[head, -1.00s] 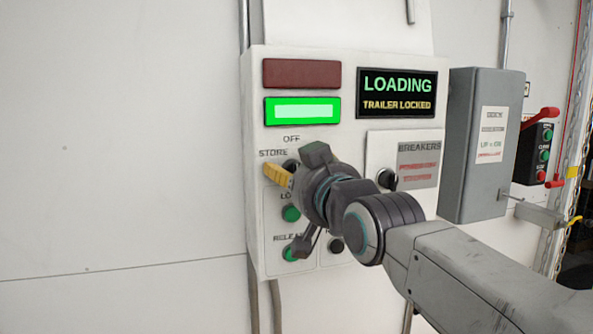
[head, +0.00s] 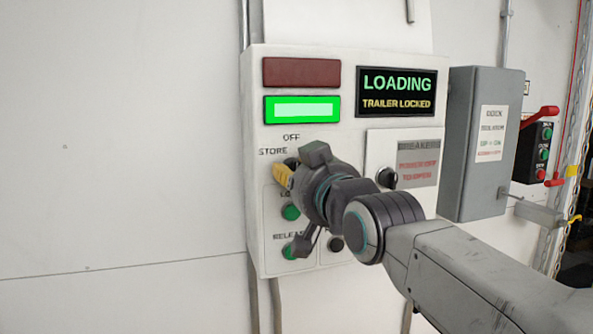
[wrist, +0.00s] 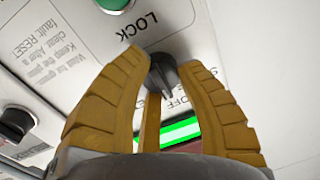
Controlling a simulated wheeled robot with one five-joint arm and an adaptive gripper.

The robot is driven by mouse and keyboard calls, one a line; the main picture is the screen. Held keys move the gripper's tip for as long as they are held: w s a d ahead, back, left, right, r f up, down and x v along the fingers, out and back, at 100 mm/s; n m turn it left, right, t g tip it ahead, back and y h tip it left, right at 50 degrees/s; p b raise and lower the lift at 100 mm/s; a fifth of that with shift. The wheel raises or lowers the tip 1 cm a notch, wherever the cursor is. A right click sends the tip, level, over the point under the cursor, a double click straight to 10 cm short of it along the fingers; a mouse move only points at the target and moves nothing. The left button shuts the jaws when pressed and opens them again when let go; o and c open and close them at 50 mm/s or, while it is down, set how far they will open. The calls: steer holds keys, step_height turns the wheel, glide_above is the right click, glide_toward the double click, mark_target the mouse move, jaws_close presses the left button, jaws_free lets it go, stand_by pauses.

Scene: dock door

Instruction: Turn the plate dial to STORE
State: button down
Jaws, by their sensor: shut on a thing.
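The plate dial (wrist: 164,72) is a dark round knob with a ridge, between my yellow fingers in the wrist view. In the head view only a dark edge of the dial (head: 291,162) shows, below OFF and right of STORE. My gripper (wrist: 164,64) is shut on the dial, with a finger on each side of it. In the head view my gripper (head: 285,174) reaches the panel from the right and covers most of the dial. The STORE label (head: 272,152) is readable there.
The display (head: 397,93) reads LOADING, TRAILER LOCKED. A green lamp (head: 302,110) is lit below a dark red one (head: 302,73). A green button (head: 291,212) sits just below the dial. A breakers cover (head: 404,150) and grey switch box (head: 487,150) stand to the right.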

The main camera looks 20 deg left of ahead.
steer(key=shift+r+n, duration=0.3)
steer(key=shift+n, duration=0.1)
steer(key=n+b, duration=0.1)
steer(key=n, duration=0.2)
steer(key=shift+b, duration=0.3)
steer(key=shift+n+b, duration=0.35)
steer(key=shift+n, duration=0.45)
steer(key=shift+r, duration=0.1)
steer(key=c, duration=1.3)
jaws_free()
steer(key=o, duration=0.5)
steer(key=shift+f, duration=0.25)
steer(key=v, duration=1.2)
steer(key=shift+r, duration=0.2)
